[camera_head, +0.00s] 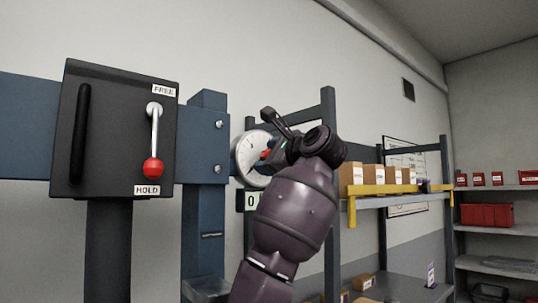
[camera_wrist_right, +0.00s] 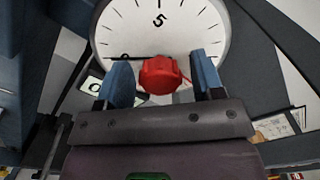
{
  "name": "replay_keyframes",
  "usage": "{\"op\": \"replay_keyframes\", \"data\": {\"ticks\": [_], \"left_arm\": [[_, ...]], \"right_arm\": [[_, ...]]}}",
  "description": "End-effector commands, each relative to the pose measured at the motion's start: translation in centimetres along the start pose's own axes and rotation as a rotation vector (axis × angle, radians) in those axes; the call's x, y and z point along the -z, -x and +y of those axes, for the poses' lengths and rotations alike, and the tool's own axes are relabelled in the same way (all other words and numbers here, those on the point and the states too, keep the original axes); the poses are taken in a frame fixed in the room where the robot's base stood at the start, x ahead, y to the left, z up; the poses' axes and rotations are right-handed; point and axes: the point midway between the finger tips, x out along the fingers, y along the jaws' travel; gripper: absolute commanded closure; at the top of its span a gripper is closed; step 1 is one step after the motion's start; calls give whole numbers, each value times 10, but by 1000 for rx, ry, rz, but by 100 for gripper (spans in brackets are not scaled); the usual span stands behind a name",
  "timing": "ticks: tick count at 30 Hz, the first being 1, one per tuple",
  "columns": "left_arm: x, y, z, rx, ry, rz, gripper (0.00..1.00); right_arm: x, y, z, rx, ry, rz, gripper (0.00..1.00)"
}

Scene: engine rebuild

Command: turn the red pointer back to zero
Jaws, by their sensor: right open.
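The round white dial (camera_head: 246,152) is on the blue frame in the head view, partly hidden by my right arm. In the right wrist view the dial (camera_wrist_right: 185,22) shows black ticks and a 5 at the top. My left gripper is not in view.
A black box (camera_head: 110,90) with a red-knobbed lever (camera_head: 153,140) stands at left, lever down towards HOLD. A small display reading 0 (camera_head: 252,201) sits below the dial. Shelves with cardboard boxes (camera_head: 408,176) and a yellow rail (camera_head: 400,189) are to the right.

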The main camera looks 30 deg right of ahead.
Motion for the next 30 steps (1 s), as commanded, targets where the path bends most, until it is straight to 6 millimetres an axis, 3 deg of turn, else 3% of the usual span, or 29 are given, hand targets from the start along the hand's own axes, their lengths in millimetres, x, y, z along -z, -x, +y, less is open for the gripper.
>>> {"op": "replay_keyframes", "data": {"ticks": [8,18,30], "left_arm": [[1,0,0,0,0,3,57],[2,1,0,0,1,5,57],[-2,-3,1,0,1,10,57]], "right_arm": [[0,-1,0,0,0,0,39],[0,-1,0,-1,0,0,88],[1,-1,1,-1,90,1,88]]}}
